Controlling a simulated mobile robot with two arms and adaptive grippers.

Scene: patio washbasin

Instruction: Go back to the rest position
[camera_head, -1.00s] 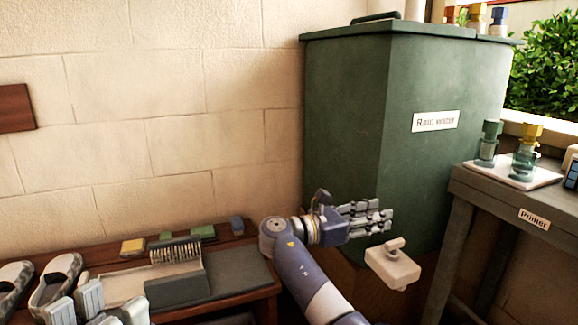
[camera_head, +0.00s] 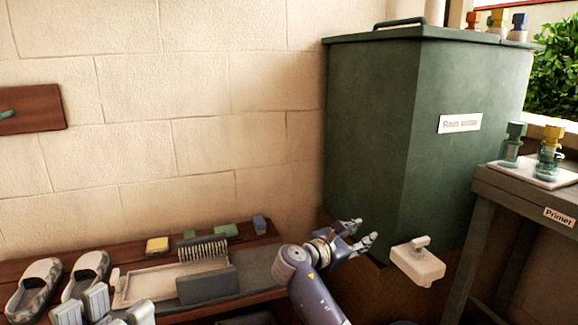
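My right gripper (camera_head: 358,236) is in front of the lower part of the green rain-water tank. Its fingers are spread apart with nothing between them. Its purple arm comes up from the bottom edge. The rest of the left arm is out of view.
The green tank (camera_head: 375,130) stands in the corner; a white block with a knob (camera_head: 418,265) is before it. A low wooden shelf holds slippers (camera_head: 36,284), a brush (camera_head: 202,250) and sponges. A grey table (camera_head: 520,190) with bottles (camera_head: 551,148) is at right.

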